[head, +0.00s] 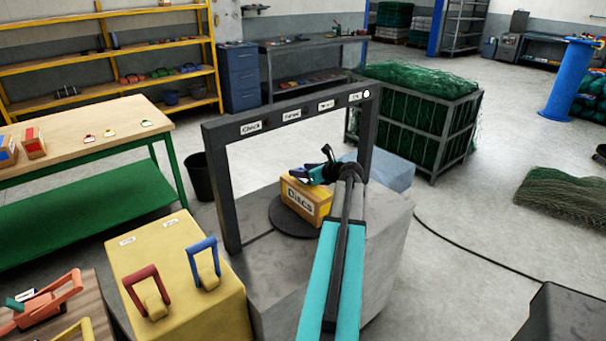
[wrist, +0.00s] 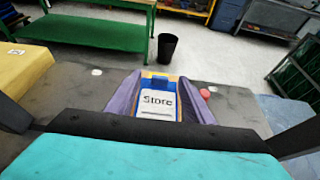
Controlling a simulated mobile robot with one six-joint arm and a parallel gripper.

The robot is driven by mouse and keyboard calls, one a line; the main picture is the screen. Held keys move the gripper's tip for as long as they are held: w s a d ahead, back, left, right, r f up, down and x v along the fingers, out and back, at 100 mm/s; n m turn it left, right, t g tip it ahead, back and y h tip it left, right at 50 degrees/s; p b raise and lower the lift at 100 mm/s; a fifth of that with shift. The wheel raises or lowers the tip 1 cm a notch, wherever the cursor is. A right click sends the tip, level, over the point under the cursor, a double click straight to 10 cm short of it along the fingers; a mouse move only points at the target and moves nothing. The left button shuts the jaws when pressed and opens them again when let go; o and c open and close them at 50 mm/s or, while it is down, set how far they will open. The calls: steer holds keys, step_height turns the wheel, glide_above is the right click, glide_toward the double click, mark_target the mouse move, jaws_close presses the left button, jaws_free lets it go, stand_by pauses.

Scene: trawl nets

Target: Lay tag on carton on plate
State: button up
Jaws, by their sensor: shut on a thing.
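The yellow-orange carton (head: 305,203), labelled "Discs", sits on the dark round plate (head: 287,222) on a grey block. My gripper (head: 303,174) is at the carton's top in the head view. In the wrist view its two purple fingers (wrist: 158,100) are shut on a tag (wrist: 158,104), a white card reading "Store" with a blue edge. A bit of yellow, probably the carton, shows beyond the tag. I cannot tell whether the tag touches the carton. In the head view the tag cannot be made out clearly.
A dark frame (head: 222,185) with small labels on its crossbar stands over the plate. A yellow block (head: 185,300) with red and blue handles is at the front left. A workbench (head: 70,150) with small tags stands behind it. A net crate (head: 430,120) is behind right.

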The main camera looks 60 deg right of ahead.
steer(key=shift+f, duration=1)
steer(key=shift+f, duration=0.1)
steer(key=o, duration=1)
steer(key=b+v, duration=0.2)
steer(key=v, duration=1)
steer(key=shift+r, duration=0.25)
